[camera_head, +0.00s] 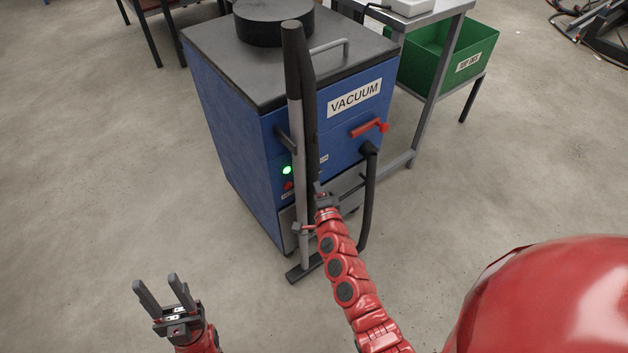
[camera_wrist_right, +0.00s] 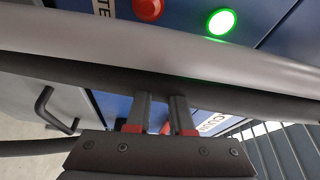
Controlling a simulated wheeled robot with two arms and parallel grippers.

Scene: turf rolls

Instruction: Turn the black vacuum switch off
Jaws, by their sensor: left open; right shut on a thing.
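The blue vacuum cabinet (camera_head: 235,150) stands at the centre of the head view. Its front has a lit green lamp (camera_head: 287,170), also bright in the right wrist view (camera_wrist_right: 222,21), and a red button (camera_head: 289,185). I cannot make out a black switch; the wand hides part of the front. The grey wand (camera_head: 297,150) stands upright before the cabinet, with a dark tube (camera_head: 313,130) beside it. My right gripper (camera_head: 319,192) is at the dark tube; its fingers (camera_wrist_right: 158,100) are shut on it, tips partly hidden. My left gripper (camera_head: 160,288) is open and empty, lower left.
A red lever (camera_head: 369,128) and a black hose (camera_head: 370,195) stick out at the cabinet's right front. A green bin (camera_head: 428,62) and a metal table (camera_head: 427,90) stand to the right. The floor at left is clear.

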